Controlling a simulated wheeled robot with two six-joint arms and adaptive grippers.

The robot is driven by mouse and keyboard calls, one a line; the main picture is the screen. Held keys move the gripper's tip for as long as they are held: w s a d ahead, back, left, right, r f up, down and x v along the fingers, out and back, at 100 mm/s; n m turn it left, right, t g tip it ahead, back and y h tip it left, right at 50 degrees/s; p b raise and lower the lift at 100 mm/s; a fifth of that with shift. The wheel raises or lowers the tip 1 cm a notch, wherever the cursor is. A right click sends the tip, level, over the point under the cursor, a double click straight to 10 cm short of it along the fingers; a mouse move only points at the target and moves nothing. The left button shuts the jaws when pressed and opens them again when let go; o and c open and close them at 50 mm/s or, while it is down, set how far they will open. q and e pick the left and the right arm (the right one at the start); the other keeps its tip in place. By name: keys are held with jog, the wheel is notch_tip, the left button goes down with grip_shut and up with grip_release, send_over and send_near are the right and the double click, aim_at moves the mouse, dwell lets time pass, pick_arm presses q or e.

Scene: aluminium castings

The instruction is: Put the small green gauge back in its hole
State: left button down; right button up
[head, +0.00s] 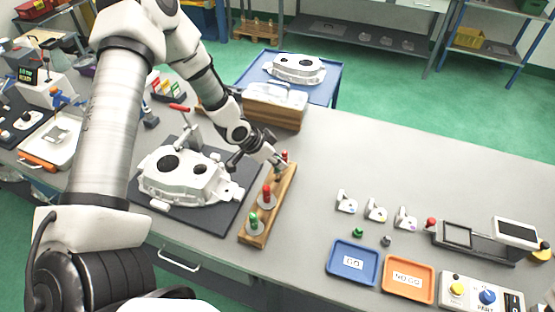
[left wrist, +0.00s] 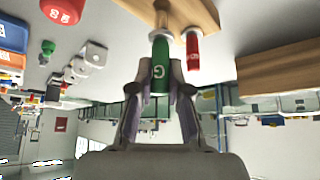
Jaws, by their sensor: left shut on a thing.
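My left gripper (head: 275,163) is at the far end of the wooden gauge block (head: 252,237). In the left wrist view its fingers (left wrist: 160,92) are shut on the small green gauge (left wrist: 160,68), marked with a G. The gauge's metal end points at the block (left wrist: 205,12); I cannot tell whether it is in a hole. A small red gauge (left wrist: 193,50) stands beside it, also seen in the head view (head: 284,155). A larger red gauge (head: 267,191) and a larger green gauge (head: 253,220) stand nearer in the block. My right gripper is not in view.
A white casting (head: 185,180) on a dark mat is left of the block. A wooden box (head: 272,112) is behind. Blue (head: 353,279) and orange (head: 407,296) trays and small castings (head: 376,210) are to the right. Bare table lies between.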

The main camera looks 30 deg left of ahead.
aim_at(275, 168)
pick_arm(q)
jog(key=shift+f, duration=0.15)
jog(key=shift+f+b, duration=0.35)
jog(key=shift+f+b, duration=1.15)
jog(key=shift+f, duration=0.4)
jog(key=c, duration=1)
grip_release()
jog(key=shift+c, duration=0.2)
notch_tip(275, 168, up, 10)
jog(key=shift+r, duration=0.1)
jog(key=shift+f, duration=0.2)
